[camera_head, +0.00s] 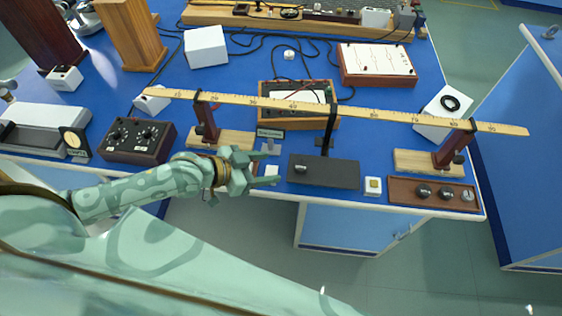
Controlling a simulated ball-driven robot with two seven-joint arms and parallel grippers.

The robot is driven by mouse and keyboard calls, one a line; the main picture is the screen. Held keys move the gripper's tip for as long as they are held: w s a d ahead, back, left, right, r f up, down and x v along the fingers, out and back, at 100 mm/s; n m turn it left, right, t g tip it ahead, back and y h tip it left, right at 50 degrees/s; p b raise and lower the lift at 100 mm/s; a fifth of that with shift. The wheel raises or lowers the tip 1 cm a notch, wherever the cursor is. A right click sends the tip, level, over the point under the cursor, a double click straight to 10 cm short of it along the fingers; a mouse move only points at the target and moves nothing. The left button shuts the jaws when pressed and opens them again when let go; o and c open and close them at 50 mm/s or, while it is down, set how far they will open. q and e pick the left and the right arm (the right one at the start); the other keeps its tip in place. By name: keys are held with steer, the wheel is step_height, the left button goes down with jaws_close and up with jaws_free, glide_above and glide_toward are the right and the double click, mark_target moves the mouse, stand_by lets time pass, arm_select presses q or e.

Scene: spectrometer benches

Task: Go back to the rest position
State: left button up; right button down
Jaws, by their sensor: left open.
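My left arm reaches in from the left across the front edge of the blue bench (372,98). My left gripper (266,168) is open above the front edge, its fingers pointing right. A small white block (272,171) shows by the fingertips; I cannot tell whether it lies between them or beyond them. A dark flat base with a black post (322,174) stands just right of the fingers, apart from them. My right gripper is not in view.
A long wooden ruler (345,110) spans two wooden-footed stands above the bench. A dark box with dials (138,141) stands left of the gripper. A weight tray (432,193) lies at the front right. Floor is free before the bench.

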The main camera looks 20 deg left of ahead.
arm_select(q)
steer(key=shift+s+a+r, duration=0.35)
steer(key=shift+s+a, duration=0.05)
steer(key=shift+s, duration=0.1)
